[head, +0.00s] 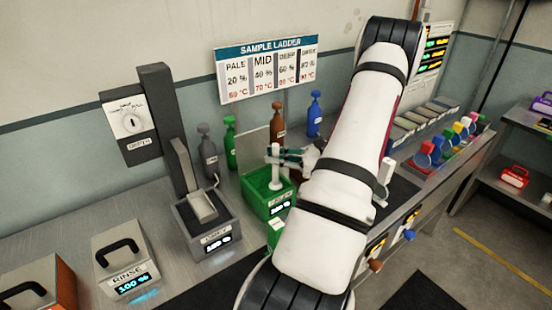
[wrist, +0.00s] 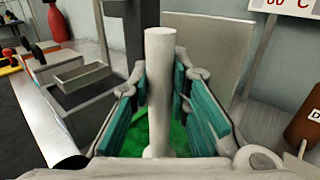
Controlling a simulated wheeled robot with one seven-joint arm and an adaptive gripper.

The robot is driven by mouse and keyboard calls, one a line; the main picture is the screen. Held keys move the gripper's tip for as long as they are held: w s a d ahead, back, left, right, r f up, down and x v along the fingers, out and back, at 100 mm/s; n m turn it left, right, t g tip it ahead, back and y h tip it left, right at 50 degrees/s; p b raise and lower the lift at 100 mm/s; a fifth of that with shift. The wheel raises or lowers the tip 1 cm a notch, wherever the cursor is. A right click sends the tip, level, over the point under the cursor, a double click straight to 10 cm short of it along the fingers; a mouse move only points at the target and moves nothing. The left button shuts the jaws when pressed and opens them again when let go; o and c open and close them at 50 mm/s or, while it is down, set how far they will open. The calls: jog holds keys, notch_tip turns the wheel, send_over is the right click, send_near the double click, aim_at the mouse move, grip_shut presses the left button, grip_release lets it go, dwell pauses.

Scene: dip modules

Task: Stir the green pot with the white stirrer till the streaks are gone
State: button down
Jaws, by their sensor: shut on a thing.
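The green pot (head: 256,208) stands on the bench near the middle of the head view, with a lit display on its front. The white stirrer (head: 275,158) stands upright in it, its lower end inside the pot. My gripper (head: 275,156) is shut on the stirrer's upper part, above the pot's rim. In the wrist view the stirrer (wrist: 160,85) rises between the teal finger pads, with green pot contents (wrist: 180,136) behind and below. I cannot make out whether streaks show in the green. The stirrer's lower end is hidden.
A grey pot (head: 207,240) with a tall dark post stands left of the green pot. A rinse box (head: 126,262) is farther left. Bottles, including a blue one (head: 314,116), stand behind. A white upright piece (head: 386,170) is right of my arm. The sample ladder sign (head: 267,68) hangs behind.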

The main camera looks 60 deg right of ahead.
jog(key=shift+w+d+b, duration=0.2)
jog(key=shift+w+d, duration=0.15)
jog(key=shift+w, duration=0.35)
jog(key=shift+w+d+b, duration=0.25)
jog(key=shift+w+d, duration=0.15)
jog(key=shift+w, duration=0.3)
jog(key=shift+w+d+b, duration=0.2)
jog(key=shift+w+d, duration=0.15)
jog(key=shift+w, duration=0.35)
jog(key=shift+w+a, duration=0.4)
jog(key=shift+a, duration=0.3)
jog(key=shift+w+a, duration=0.35)
jog(key=shift+a, duration=0.35)
jog(key=shift+s, duration=0.15)
jog(key=s, duration=0.1)
jog(key=s+a+p, duration=0.1)
jog(key=s, duration=0.1)
jog(key=s+a, duration=0.1)
jog(key=shift+s+a+p, duration=0.15)
jog(key=shift+a+p, duration=0.1)
jog(key=shift+p, duration=0.1)
jog(key=shift+d, duration=0.1)
